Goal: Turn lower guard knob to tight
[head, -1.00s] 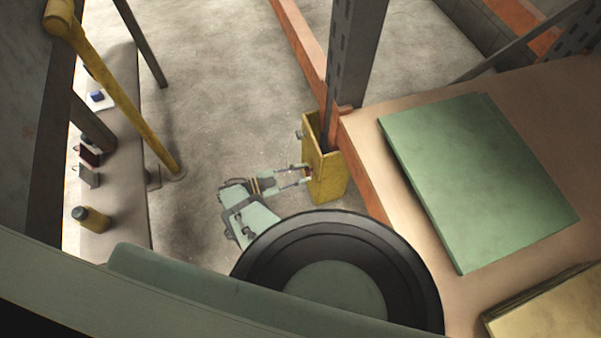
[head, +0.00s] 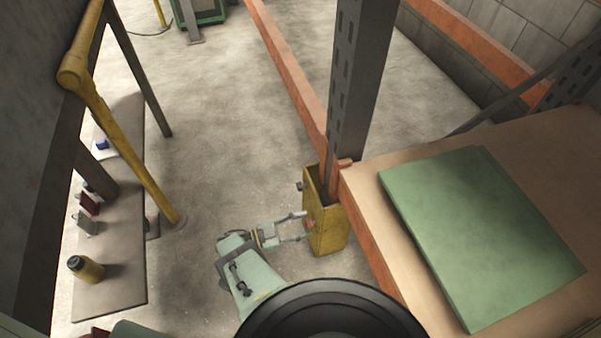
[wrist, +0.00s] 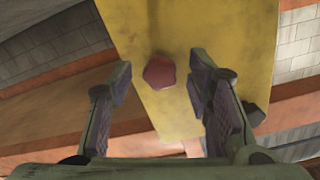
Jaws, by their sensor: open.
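A small red knob (wrist: 160,71) sits on the face of the yellow post guard (wrist: 205,30). In the head view the guard (head: 328,236) wraps the foot of a grey rack upright, and the knob (head: 311,224) is small and partly hidden by my fingers. My gripper (head: 305,226) points at that face from the left, open. In the wrist view its fingers (wrist: 160,76) lie to either side of the knob with a gap on both sides. I cannot tell how far the tips reach past it. No pointer or marking on the knob is readable.
A grey upright (head: 362,80) rises from the guard. An orange beam (head: 290,75) runs past it, and a shelf with a green panel (head: 475,235) is at right. A yellow rail (head: 130,140) and a bench (head: 120,265) stand at left. Open floor lies between.

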